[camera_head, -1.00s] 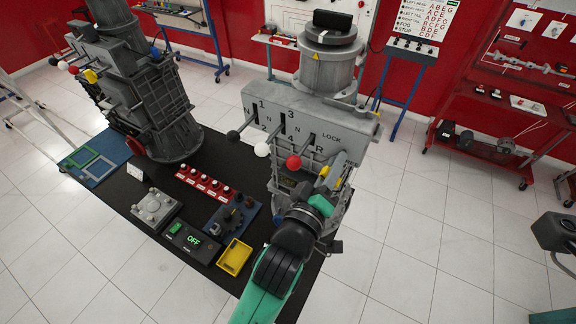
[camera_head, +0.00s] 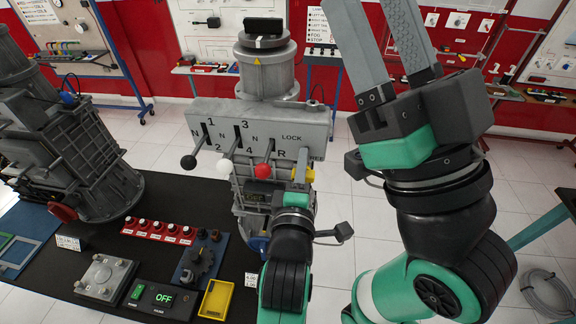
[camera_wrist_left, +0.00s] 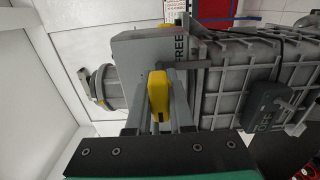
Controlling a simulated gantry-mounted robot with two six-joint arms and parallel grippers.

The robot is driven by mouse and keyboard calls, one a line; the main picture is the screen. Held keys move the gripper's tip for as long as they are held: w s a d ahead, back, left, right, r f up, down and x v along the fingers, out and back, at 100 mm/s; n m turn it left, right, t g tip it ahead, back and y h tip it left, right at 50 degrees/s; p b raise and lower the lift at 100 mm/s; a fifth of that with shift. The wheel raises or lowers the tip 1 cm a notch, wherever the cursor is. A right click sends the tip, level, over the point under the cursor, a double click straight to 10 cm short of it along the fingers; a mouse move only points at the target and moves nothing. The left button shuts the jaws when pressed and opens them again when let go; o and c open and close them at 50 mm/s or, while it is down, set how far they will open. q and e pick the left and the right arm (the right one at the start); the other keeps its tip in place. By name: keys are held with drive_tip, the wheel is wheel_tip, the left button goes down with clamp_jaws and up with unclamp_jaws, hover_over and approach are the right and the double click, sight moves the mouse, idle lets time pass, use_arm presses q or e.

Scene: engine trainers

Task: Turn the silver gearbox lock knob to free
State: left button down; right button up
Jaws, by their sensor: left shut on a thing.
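The silver gearbox (camera_head: 262,115) stands right of centre on the black bench in the head view, with LOCK printed on its front plate. Its yellow lock knob (camera_head: 317,173) shows at the right side, partly hidden by my left gripper (camera_head: 302,172). In the left wrist view, the yellow knob (camera_wrist_left: 158,92) sits between the two grey fingers of my left gripper (camera_wrist_left: 160,80), which is shut on it. The word FREE (camera_wrist_left: 181,40) is printed on the plate beyond. My right gripper (camera_head: 372,25) is raised at the right, fingers apart and empty.
Black, white and red shift knobs (camera_head: 225,166) stick out just left of my left gripper. A second gearbox (camera_head: 65,150) stands at the left. A yellow tray (camera_head: 216,299) and a box reading OFF (camera_head: 163,299) lie in front.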

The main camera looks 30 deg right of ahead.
idle(0.3)
use_arm(q)
drive_tip(key=c, duration=0.8)
unclamp_jaws()
